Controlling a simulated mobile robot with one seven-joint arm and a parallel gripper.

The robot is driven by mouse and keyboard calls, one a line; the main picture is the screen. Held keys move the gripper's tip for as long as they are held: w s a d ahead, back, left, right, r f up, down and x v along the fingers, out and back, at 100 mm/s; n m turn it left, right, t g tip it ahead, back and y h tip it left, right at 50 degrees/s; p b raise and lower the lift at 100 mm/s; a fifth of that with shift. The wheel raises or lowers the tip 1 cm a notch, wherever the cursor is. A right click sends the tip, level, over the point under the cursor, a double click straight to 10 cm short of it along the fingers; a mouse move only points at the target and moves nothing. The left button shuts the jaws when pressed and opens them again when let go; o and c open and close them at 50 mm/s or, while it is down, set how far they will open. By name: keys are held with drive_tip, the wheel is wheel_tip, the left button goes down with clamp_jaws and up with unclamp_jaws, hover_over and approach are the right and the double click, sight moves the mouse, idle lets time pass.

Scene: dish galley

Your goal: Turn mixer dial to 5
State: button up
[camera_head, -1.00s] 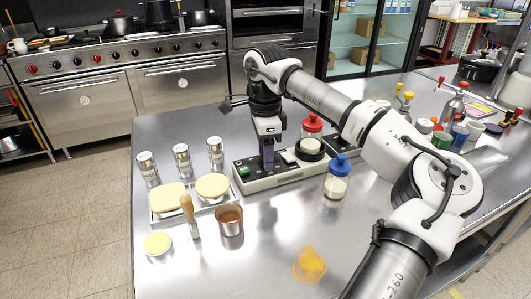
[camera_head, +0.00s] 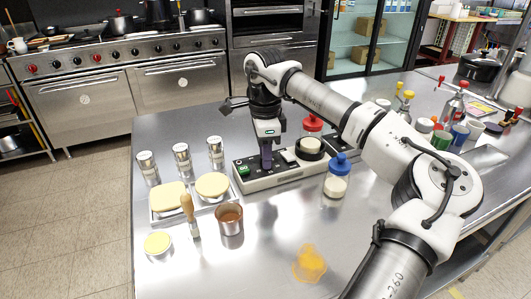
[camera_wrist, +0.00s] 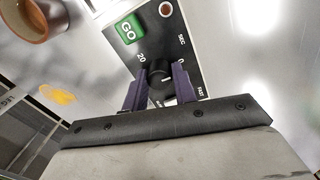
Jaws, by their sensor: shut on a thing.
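The mixer panel (camera_head: 285,182) is a long pale box on the steel counter with a green GO button (camera_head: 243,171) at its left end. In the wrist view the dial (camera_wrist: 160,75) is a black knob on the panel, with the marks "20", "0", "SEC" and "FAST" around it. My gripper (camera_head: 266,163) points down at the panel from above, just right of the GO button. In the wrist view its two dark purple fingers (camera_wrist: 157,92) are closed on the sides of the dial. The dial's exact setting is too small to tell, and the mark 5 is not readable.
Jars, a tray (camera_head: 203,202) with dough, a brush (camera_head: 190,213) and a copper cup (camera_head: 229,220) are at left. An orange spill (camera_head: 309,264) lies in front.

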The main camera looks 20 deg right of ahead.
drive_tip(key=m, duration=0.6)
drive_tip(key=shift+b, duration=0.35)
drive_tip(key=m, duration=0.5)
drive_tip(key=shift+d+b, duration=0.1)
drive_tip(key=shift+b, duration=0.25)
drive_tip(key=shift+m, duration=0.3)
drive_tip(key=o, duration=1)
drive_tip(key=shift+c, duration=0.2)
wheel_tip(320, 180, up, 14)
drive_tip(key=shift+d, duration=0.3)
